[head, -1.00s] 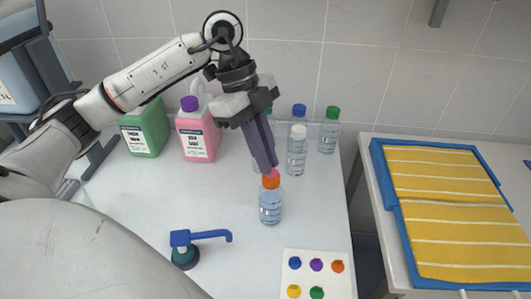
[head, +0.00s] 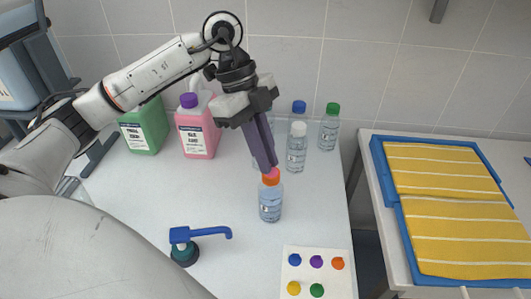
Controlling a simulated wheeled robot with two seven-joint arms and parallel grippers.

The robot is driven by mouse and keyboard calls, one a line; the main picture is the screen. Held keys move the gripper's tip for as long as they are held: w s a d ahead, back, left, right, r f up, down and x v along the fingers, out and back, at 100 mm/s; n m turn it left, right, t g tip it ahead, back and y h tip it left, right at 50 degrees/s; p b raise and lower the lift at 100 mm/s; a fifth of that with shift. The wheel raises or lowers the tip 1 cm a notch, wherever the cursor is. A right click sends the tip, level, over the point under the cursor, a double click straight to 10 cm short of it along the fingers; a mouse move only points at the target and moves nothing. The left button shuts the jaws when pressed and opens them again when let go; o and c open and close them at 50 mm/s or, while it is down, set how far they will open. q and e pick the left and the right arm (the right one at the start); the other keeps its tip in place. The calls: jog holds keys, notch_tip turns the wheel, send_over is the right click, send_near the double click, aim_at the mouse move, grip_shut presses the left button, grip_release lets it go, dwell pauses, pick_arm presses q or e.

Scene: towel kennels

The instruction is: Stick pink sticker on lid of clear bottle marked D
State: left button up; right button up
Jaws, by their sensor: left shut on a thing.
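A clear bottle (head: 270,205) with an orange lid (head: 270,181) stands upright near the middle of the white table. A pink sticker (head: 271,172) shows at the lid's top, right under the fingertips of my left gripper (head: 268,166). The left gripper points down, its long purple-grey fingers close together and shut on the sticker. I cannot tell whether the sticker is pressed on the lid or just above it. No letter on the bottle is readable. My right gripper is not in view.
Clear bottles with white (head: 297,150), blue (head: 299,108) and green (head: 330,128) lids stand behind. A pink jug (head: 197,132) and green jug (head: 145,130) stand at back left. Yellow towels (head: 460,225) lie right.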

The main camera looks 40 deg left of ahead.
dwell(0.3)
pick_arm(q)
jog(key=o, duration=0.8)
jog(key=shift+o, duration=0.4)
jog(key=o, duration=0.5)
notch_tip(320, 180, up, 5)
jog(key=p, duration=0.5)
